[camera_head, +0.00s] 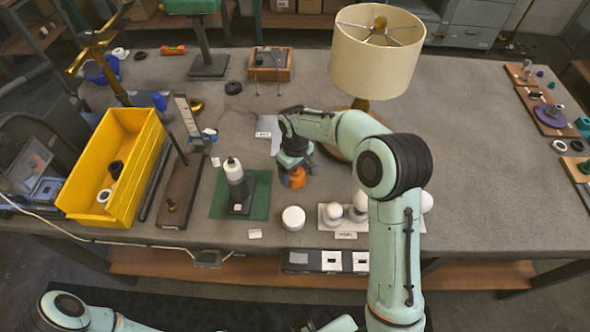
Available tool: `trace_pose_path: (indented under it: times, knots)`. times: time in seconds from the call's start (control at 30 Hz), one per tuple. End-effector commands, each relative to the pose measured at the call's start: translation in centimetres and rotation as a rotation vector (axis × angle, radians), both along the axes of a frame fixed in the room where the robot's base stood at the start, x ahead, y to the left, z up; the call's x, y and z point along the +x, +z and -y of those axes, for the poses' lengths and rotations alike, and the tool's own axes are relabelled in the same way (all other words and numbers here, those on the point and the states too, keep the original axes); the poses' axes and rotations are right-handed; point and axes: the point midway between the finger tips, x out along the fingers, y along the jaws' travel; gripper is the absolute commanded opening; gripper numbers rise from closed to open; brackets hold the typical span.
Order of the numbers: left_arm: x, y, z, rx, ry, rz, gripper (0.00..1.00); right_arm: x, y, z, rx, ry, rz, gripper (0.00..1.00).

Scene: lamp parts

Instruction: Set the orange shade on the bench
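The orange shade (297,180) is a small orange piece on or just above the grey bench (470,140), left of the middle. My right gripper (296,168) points down right over it, and its dark fingers cover the shade's upper part. I cannot tell whether the fingers are closed on the shade or only around it, nor whether the shade touches the bench. My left arm (75,312) shows at the bottom left, below the bench's front edge; its gripper is out of view.
A large cream lampshade (375,60) stands behind. A yellow bin (133,150) is at left.

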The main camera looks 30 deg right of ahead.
Motion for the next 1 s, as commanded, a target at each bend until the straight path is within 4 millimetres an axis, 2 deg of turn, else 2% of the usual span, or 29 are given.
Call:
trace_pose_path:
  times: [0.33, 0.47, 0.8, 1.0]
  knots:
    - [0.0, 0.1, 0.0, 0.0, 0.0, 0.001, 0.61, 0.0, 0.2, 0.0, 0.0, 0.0, 0.001, 0.93]
    - [0.2, 0.3, 0.0, 0.0, 0.0, 0.002, 0.61, 0.1, 1.2, 0.0, 0.0, 0.0, 0.003, 0.93]
    - [0.8, 1.2, 0.0, 0.0, 0.0, 0.009, 0.61, 0.1, 8.3, 0.0, 0.0, -0.001, 0.006, 0.93]
    - [1.1, 1.7, 0.0, 0.0, 0.0, 0.012, 0.61, 0.1, 11.4, 0.0, 0.0, 0.0, 0.004, 0.93]
